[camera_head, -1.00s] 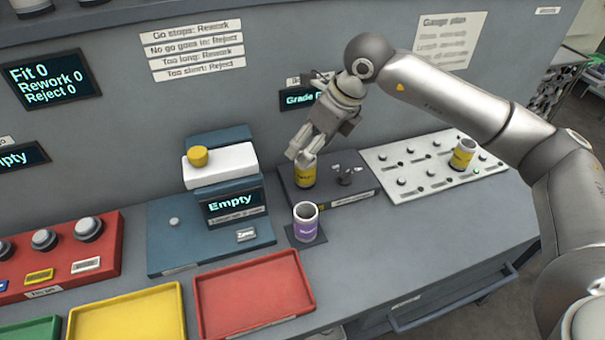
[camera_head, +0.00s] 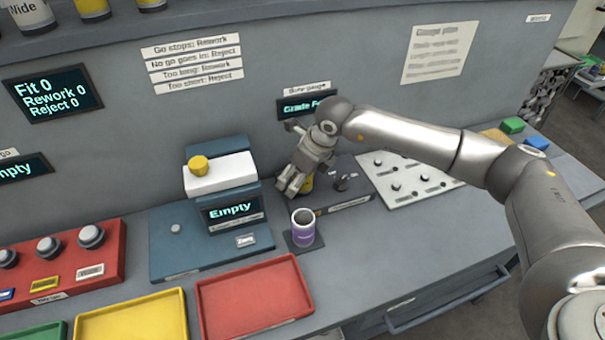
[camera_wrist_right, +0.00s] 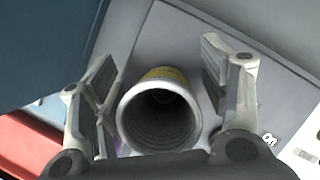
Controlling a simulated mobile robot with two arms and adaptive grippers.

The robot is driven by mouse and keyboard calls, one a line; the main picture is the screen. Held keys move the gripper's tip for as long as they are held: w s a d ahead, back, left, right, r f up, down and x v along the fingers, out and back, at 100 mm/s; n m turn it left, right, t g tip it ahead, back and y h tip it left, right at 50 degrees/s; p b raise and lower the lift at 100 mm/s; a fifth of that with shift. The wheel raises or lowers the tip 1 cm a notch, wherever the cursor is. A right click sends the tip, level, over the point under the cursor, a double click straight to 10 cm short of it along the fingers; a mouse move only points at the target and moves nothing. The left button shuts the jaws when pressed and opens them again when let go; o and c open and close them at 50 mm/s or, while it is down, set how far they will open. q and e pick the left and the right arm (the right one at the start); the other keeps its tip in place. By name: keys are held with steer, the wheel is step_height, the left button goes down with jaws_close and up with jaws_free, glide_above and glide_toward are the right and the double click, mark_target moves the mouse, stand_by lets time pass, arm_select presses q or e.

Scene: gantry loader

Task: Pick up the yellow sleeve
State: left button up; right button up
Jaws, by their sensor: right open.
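The yellow sleeve (camera_head: 308,184) stands on the dark bore gauge base (camera_head: 345,200), mostly hidden by my right gripper in the head view. In the right wrist view the sleeve (camera_wrist_right: 165,74) shows its pale round rim and hollow bore, with a yellow band beyond the rim. My right gripper (camera_head: 290,187) is open above it. In the wrist view its two fingers stand to the left and right of the sleeve, with a visible gap on the right. My left gripper is not in view.
A purple sleeve (camera_head: 303,230) stands upright on a small dark pad in front of the gauge base. A blue gauge station (camera_head: 170,250) is to the left. Red (camera_head: 255,300) and yellow (camera_head: 135,320) trays lie in front. A white pegboard (camera_head: 405,185) is right.

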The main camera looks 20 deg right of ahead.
steer(key=c, duration=1.5)
steer(key=shift+r, duration=0.15)
steer(key=shift+r, duration=0.55)
steer(key=s+r+b, duration=0.5)
steer(key=s+r, duration=0.6)
steer(key=s, duration=0.3)
steer(key=shift+d+r, duration=0.35)
steer(key=shift+r, duration=0.1)
steer(key=shift+r+p, duration=1.2)
steer(key=shift+r, duration=0.95)
